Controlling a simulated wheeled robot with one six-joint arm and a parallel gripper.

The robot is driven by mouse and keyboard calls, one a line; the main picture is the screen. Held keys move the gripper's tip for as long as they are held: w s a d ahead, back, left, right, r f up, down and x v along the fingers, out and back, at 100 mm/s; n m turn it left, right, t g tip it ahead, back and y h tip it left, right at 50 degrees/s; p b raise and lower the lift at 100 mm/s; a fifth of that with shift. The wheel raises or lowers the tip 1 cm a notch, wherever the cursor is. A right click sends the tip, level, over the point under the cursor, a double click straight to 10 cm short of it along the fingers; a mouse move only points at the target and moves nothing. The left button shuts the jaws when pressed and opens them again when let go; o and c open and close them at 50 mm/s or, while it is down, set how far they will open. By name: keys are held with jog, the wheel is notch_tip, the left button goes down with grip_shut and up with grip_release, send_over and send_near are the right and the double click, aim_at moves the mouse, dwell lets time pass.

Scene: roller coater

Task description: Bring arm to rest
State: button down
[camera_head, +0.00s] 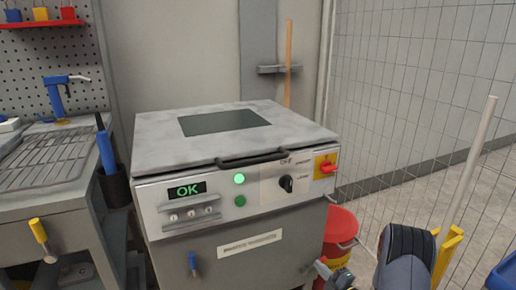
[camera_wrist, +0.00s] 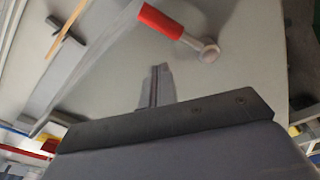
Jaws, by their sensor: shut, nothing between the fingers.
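My gripper (camera_wrist: 155,72) shows in the wrist view with its fingers together and nothing between them. It points toward a plain grey-green surface and touches nothing that I can see. In the head view a dark part of my arm (camera_head: 405,255) stands at the lower right, in front of the mesh fence and to the right of the roller coater (camera_head: 225,128). The fingertips cannot be made out clearly there. The coater's lid is down, its display (camera_head: 186,190) reads OK, and a green lamp (camera_head: 239,179) is lit.
A red bucket (camera_head: 340,224) stands right of the coater, close to my arm. A mesh fence (camera_head: 420,100) runs along the right. A bench with a grating (camera_head: 50,158) is at left. A red-handled thing with a metal ring (camera_wrist: 162,21) shows in the wrist view.

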aim_at(299, 256)
jog(key=shift+n, duration=0.8)
jog(key=a, duration=0.1)
jog(key=a+r, duration=0.1)
jog(key=a, duration=0.1)
jog(key=w+a, duration=0.1)
jog(key=shift+a+r, duration=0.2)
jog(key=shift+r, duration=0.2)
jog(key=shift+s+a+f+n+g+b, duration=0.15)
jog(key=shift+a+n+b, duration=0.15)
jog(key=shift+n, duration=0.2)
jog(key=shift+s+a+r+n+g+b, duration=0.1)
jog(key=shift+a+n+g+b, duration=0.05)
jog(key=shift+n+b, duration=0.3)
